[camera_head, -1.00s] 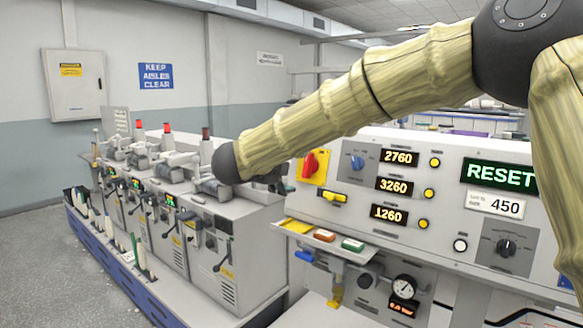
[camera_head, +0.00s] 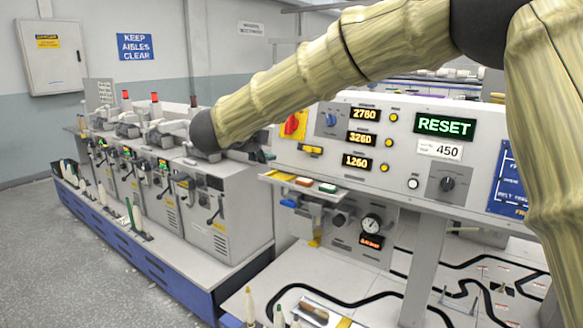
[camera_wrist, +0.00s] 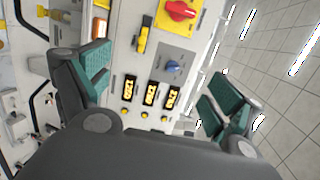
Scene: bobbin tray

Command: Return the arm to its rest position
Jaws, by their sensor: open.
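My arm, in a pale yellow ribbed cover, crosses the upper right of the head view and reaches left in front of the control panel (camera_head: 395,185). Its dark rounded joint lies before the row of grey machines (camera_head: 240,205). My gripper is mostly hidden behind the arm there. In the wrist view my gripper (camera_wrist: 158,88) is open, with its two teal-padded fingers wide apart and nothing between them. The control panel (camera_wrist: 128,62) lies beyond the fingers, with its red knob, blue knob and lit number displays.
A shelf (camera_head: 303,182) with coloured blocks juts from the panel. Below it are a gauge (camera_head: 371,223) and a worktop (camera_head: 385,268) with black curved tracks. A post stands on the worktop. Open grey floor (camera_head: 75,265) lies at the lower left.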

